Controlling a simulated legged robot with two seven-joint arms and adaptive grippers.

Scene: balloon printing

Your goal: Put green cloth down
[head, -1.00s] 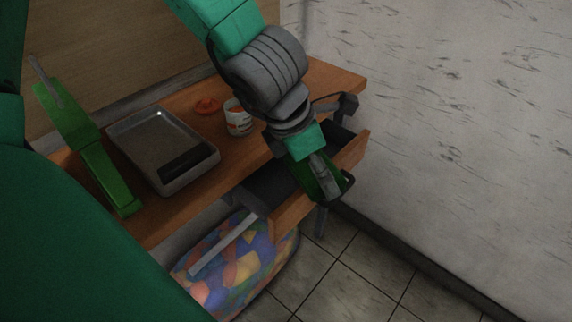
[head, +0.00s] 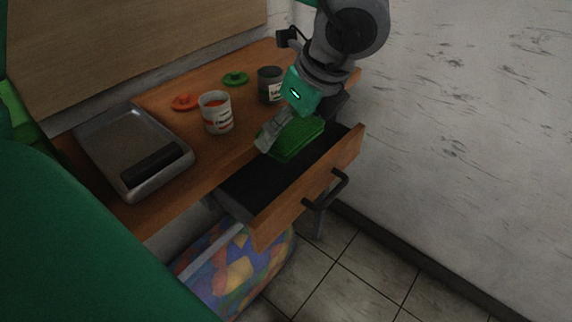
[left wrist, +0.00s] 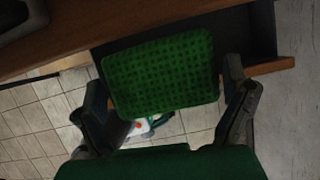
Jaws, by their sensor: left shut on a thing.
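The green cloth (head: 298,138) is a folded rectangular pad at the far end of the open drawer (head: 262,186). It also shows in the left wrist view (left wrist: 160,75), with a dimpled surface, between my two fingers. My left gripper (head: 272,130) is shut on the cloth from the desk side. I cannot tell whether the cloth touches the drawer floor. My right gripper is not in view.
The drawer front (head: 310,190) with its black handle (head: 328,190) sticks out from the wooden desk. A colourful patterned bag (head: 235,270) lies below.

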